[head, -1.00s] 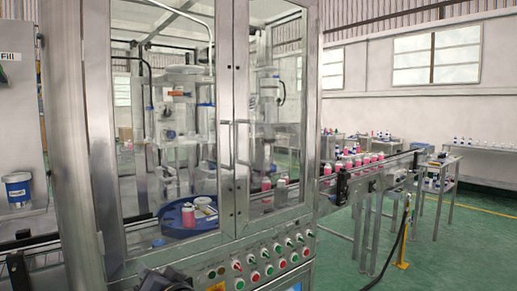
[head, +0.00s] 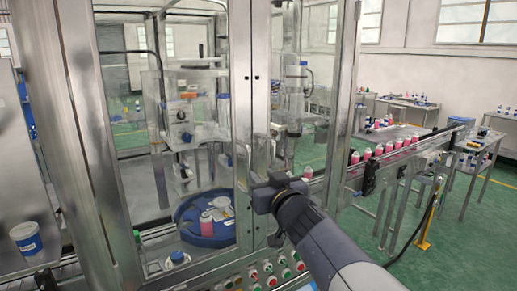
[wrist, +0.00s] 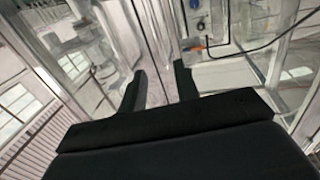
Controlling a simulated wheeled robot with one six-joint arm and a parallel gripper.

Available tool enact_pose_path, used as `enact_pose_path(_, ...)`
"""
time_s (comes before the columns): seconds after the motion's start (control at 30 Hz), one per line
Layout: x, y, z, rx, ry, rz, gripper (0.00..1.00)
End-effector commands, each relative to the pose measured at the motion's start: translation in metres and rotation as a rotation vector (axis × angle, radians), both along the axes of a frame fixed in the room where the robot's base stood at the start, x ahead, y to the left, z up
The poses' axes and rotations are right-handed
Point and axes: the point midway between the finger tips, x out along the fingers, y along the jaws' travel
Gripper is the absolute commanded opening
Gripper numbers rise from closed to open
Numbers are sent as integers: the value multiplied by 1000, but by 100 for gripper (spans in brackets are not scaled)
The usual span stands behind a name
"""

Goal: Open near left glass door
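The near left glass door (head: 241,90) is a tall framed pane on the front of the metal machine. It looks shut, with its inner edge against the right glass door (head: 262,60). My gripper (head: 264,178) is in front of the seam between the doors, at about handle height. In the wrist view my gripper (wrist: 159,78) has its two dark fingers apart, with the door frames (wrist: 152,30) beyond them. The handles are hard to tell from the gripper here, and I cannot tell whether a finger touches one.
Behind the glass a blue round table (head: 190,222) carries a pink can. Control buttons (head: 268,273) line the panel below the doors. Open green floor lies at the right.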

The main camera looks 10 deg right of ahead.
Motion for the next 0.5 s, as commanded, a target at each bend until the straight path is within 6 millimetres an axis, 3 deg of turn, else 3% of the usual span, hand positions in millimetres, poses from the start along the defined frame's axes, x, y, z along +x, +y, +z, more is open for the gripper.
enact_pose_path(0.17, 17, 3, -2, 0, 1, 2, 30)
enact_pose_path(0.5, 73, 9, -2, 1, 2, 2, 30)
